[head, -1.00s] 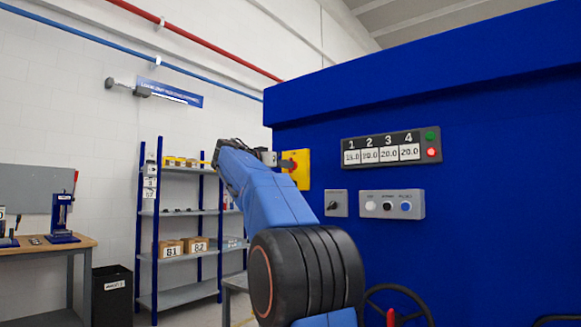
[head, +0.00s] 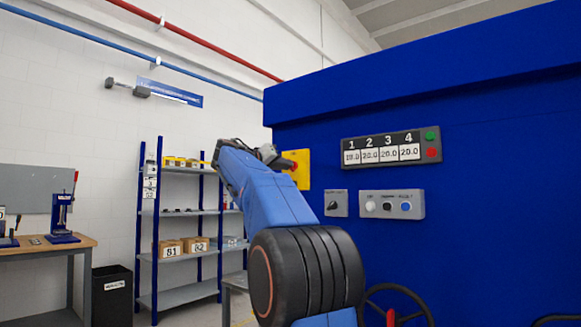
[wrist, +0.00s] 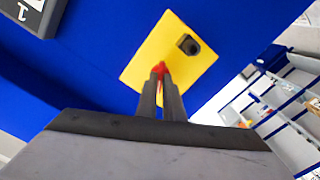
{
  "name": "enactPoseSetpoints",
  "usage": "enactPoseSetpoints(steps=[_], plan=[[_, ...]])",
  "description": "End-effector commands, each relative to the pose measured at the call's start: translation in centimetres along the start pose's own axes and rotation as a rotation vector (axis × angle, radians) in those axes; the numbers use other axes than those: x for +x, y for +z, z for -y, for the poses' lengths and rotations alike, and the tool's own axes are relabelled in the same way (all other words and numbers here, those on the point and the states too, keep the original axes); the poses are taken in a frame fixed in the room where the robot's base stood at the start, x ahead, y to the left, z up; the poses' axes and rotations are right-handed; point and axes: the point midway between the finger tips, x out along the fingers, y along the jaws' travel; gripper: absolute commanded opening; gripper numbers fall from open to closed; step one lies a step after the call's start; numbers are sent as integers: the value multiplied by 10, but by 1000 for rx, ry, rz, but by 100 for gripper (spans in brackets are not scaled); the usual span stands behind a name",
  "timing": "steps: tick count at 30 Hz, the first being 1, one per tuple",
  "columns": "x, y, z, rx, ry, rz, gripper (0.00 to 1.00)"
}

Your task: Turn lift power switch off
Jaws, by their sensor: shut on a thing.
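The power switch is a yellow plate (head: 303,180) on the blue machine wall in the head view. It also shows in the wrist view (wrist: 190,75), tilted in the picture. A red handle (wrist: 160,68) stands out from the plate. My gripper (wrist: 160,82) is shut on the red handle, with its two dark fingers on either side of it. In the head view my gripper (head: 284,162) reaches the plate from the left and is rolled over. The fingers hide part of the handle, so its exact angle is hard to tell.
The machine's display panel (head: 391,149), with green and red buttons, is right of the switch. Below it are a small rotary knob (head: 336,203) and a button box (head: 391,204). Blue shelving (head: 180,258) and a workbench (head: 45,247) stand left. A handwheel (head: 400,292) is low down.

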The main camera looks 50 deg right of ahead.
Motion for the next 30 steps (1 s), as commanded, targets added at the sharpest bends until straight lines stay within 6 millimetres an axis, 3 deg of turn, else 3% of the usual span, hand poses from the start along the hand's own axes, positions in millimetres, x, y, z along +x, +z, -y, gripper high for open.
enactPoseSetpoints(steps=[10, 24, 30], plan=[[0, 0, 0, -35, -1, -1, 0], [0, 0, 0, -470, 0, -1, 0], [0, 0, 0, -529, 0, -1, 0]])
